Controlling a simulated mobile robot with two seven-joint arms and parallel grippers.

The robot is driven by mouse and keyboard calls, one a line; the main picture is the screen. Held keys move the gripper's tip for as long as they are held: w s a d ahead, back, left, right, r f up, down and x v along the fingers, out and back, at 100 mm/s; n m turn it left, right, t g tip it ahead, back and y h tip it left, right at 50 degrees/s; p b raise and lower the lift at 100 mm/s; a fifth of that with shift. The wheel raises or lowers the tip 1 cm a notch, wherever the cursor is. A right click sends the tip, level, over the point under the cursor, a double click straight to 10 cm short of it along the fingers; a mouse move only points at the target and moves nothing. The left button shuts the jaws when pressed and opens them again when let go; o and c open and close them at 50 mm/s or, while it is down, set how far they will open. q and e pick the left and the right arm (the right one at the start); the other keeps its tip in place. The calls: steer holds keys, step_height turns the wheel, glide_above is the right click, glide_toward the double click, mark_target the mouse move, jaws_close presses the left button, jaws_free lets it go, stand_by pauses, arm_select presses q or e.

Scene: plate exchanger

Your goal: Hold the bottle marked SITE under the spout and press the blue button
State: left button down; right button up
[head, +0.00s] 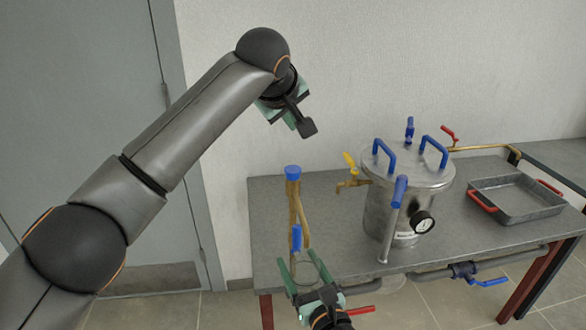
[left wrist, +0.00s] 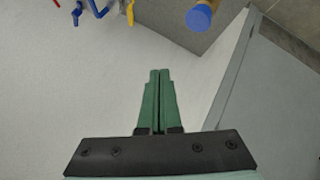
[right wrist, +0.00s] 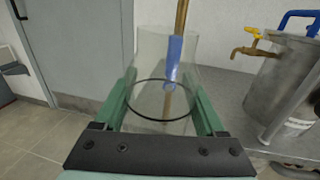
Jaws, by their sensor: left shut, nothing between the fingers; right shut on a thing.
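A clear, see-through bottle (right wrist: 150,75) with a dark ring around it is in my right gripper (right wrist: 160,100). In the head view it shows faintly (head: 312,268) between the green fingers of the right gripper (head: 305,268). No SITE marking is readable. A brass post (head: 293,205) with a bent brass tube stands by the table's left end, a blue round cap or button (head: 292,172) on top. A blue lever-like part (head: 296,238) shows lower on it, and behind the bottle in the right wrist view. My left gripper (head: 303,126) is shut and empty, above the blue cap, apart from it.
A steel tank (head: 405,205) with blue handles, a gauge (head: 424,222) and a yellow-handled brass tap (head: 350,178) stands on the grey table (head: 480,235). A metal tray (head: 520,203) with red handles lies at the right. A wall is behind; a grey door is at left.

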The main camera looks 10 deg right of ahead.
arm_select(q)
steer(key=shift+s+r+n+y, duration=0.15)
steer(key=shift+s+r+y, duration=0.1)
steer(key=shift+r, duration=0.3)
steer(key=shift+s+r+n+y, duration=0.15)
steer(key=shift+s+r, duration=0.1)
steer(key=shift+r, duration=0.25)
glide_toward(295, 166)
steer(key=shift+w+d+f, duration=0.25)
steer(key=shift+w+f, duration=0.2)
steer(key=shift+w, duration=0.3)
steer(key=shift+w+d+f, duration=0.25)
steer(key=shift+w+f, duration=0.25)
steer(key=shift+w, duration=0.25)
steer(key=shift+w+d+f, duration=0.25)
steer(key=shift+w+f, duration=0.2)
steer(key=shift+w, duration=0.3)
steer(key=shift+f, duration=0.15)
steer(key=shift+f, duration=0.25)
steer(key=shift+f, duration=0.6)
stand_by(3.3)
